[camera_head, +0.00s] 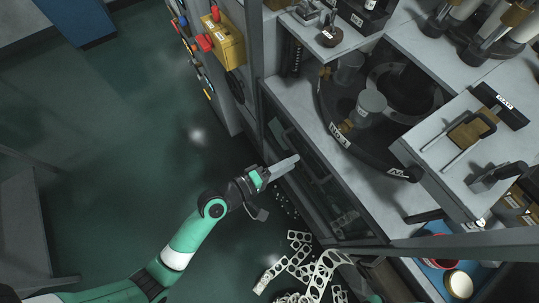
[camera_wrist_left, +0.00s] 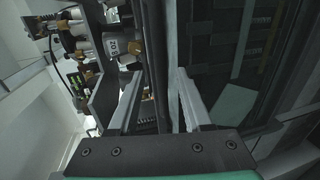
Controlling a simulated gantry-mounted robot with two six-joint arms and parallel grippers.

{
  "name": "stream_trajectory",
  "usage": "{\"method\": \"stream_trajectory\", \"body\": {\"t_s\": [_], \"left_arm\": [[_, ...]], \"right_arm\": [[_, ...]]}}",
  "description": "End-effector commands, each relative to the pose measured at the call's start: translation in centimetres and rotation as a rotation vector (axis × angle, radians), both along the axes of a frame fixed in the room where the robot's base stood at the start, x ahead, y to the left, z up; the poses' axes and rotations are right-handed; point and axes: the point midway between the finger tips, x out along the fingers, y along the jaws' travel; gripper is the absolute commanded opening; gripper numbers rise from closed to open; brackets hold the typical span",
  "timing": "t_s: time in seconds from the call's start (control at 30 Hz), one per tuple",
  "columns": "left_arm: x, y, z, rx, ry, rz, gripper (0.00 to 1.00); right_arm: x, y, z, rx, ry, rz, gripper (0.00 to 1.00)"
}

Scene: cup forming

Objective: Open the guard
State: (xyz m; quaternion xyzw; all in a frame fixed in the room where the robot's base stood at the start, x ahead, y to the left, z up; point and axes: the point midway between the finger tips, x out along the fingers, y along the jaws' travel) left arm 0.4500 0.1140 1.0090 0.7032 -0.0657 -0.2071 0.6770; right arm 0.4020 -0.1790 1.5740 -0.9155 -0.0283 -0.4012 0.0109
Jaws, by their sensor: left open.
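The guard (camera_head: 316,178) is a dark see-through panel in a grey frame on the front side of the machine, below the worktop. It looks shut, though its edges are hard to make out. My left gripper (camera_head: 296,160) reaches in from the lower left, its light grey fingers close to the guard. In the left wrist view the two fingers (camera_wrist_left: 157,90) stand apart with a gap between them. A dark upright bar shows between and beyond them; I cannot tell whether it is the guard's handle or whether anything touches. My right gripper is not in view.
The worktop (camera_head: 305,92) carries a dark round turntable (camera_head: 401,172). A yellow box (camera_head: 228,45) and red knobs hang on the cabinet side. Punched white strip scrap (camera_head: 300,262) lies on the floor below the guard. The green floor (camera_head: 110,130) to the left is clear.

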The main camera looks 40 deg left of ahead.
Motion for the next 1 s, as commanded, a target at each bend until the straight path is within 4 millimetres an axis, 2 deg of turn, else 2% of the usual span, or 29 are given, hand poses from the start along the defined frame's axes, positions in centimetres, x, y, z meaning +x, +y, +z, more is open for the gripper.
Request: {"method": "stream_trajectory", "body": {"t_s": [0.03,0.13,0.33,1.0], "left_arm": [[-1.3,0.6,0.3,0.002,0.002,0.004,0.5],[-3.4,1.5,0.7,0.0,0.002,0.003,0.5],[-6.0,2.5,1.3,0.001,0.002,0.001,0.5],[-6.1,2.4,1.8,0.002,-0.01,-0.008,0.5]], "right_arm": [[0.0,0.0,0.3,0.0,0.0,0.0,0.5],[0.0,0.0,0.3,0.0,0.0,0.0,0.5],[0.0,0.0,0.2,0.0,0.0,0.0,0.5],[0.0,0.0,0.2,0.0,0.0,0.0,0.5]]}}
